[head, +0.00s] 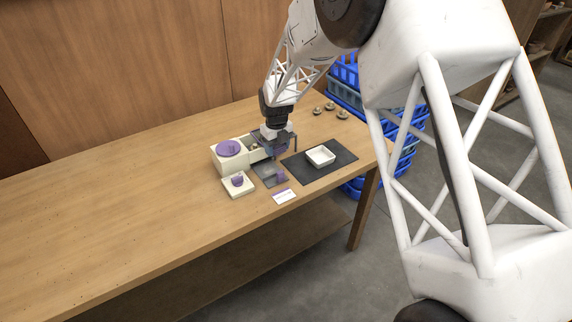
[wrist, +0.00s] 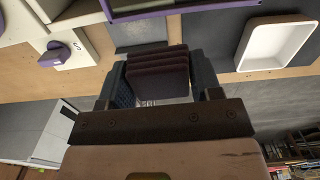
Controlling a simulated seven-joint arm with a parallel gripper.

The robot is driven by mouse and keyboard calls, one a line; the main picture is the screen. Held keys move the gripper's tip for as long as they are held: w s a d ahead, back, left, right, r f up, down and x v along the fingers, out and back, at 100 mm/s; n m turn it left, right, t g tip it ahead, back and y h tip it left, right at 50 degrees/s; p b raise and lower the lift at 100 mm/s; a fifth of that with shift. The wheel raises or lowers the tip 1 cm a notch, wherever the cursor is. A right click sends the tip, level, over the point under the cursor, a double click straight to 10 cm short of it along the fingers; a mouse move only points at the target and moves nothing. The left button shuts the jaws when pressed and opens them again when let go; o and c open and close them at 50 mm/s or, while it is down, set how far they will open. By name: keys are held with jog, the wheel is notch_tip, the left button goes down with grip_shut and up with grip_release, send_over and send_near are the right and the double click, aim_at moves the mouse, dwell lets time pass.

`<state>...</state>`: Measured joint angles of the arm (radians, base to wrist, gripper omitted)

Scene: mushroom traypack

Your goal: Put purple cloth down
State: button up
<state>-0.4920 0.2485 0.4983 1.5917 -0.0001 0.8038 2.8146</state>
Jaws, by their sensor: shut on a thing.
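In the wrist view my gripper (wrist: 160,85) is shut on the purple cloth (wrist: 158,72), a dark, folded, layered bundle between its two fingers. In the head view my gripper (head: 275,146) points down above the table, beside the cream box and left of the black mat. A small grey mat (wrist: 136,36) lies just beyond the cloth in the wrist view. I cannot tell whether the cloth touches a surface. In the head view the gripper hides much of the cloth.
The cream box (head: 218,163) has a round purple top (head: 229,148). A small cream block (head: 238,192) bears a purple piece. A white tray (head: 320,154) stands on a black mat (head: 318,175). A white card (head: 284,196) lies in front. Several mushrooms (head: 342,114) sit behind. The table's left is clear.

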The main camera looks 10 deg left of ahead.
jog(key=s+d+f+n, duration=0.3)
jog(key=s+d+n, duration=0.5)
jog(key=s+d, duration=0.2)
jog(key=shift+s+d+n, duration=0.3)
jog(key=shift+s+d, duration=0.1)
jog(key=shift+d, duration=0.65)
jog(key=shift+w+a, duration=0.1)
jog(key=shift+w, duration=0.05)
send_over(295, 164)
jog(key=shift+f, duration=0.75)
jog(key=shift+f, duration=1.75)
jog(key=shift+f, duration=0.1)
jog(key=o, duration=1)
jog(key=shift+c, duration=0.2)
